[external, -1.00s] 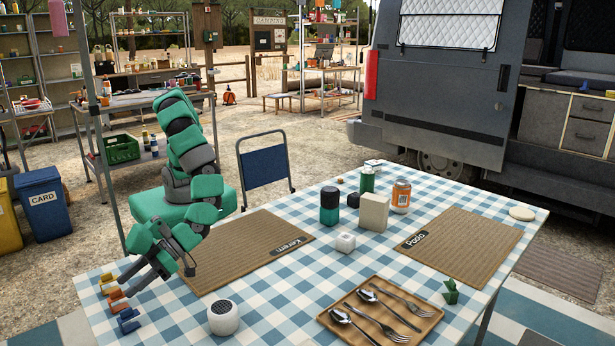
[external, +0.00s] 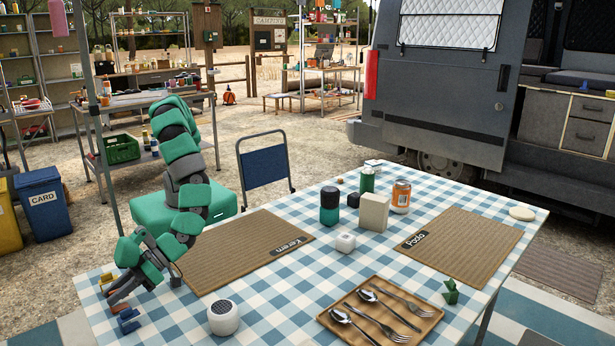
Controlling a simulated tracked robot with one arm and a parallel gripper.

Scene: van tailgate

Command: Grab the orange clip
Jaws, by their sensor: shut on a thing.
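My gripper (external: 116,297) is low over the row of clips at the left front edge of the table, shut on the orange clip (external: 118,307). The jaws hide most of that clip, and only a little orange shows below them. I cannot tell whether it still touches the cloth. A blue clip (external: 129,319) lies just in front of the gripper. A yellow clip (external: 106,281) shows just behind the jaws.
A white round speaker (external: 223,317) stands right of the clips. A woven placemat (external: 240,250) lies behind it, and a wooden cutlery tray (external: 365,338) lies further right. The checked cloth (external: 185,318) between clips and speaker is clear.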

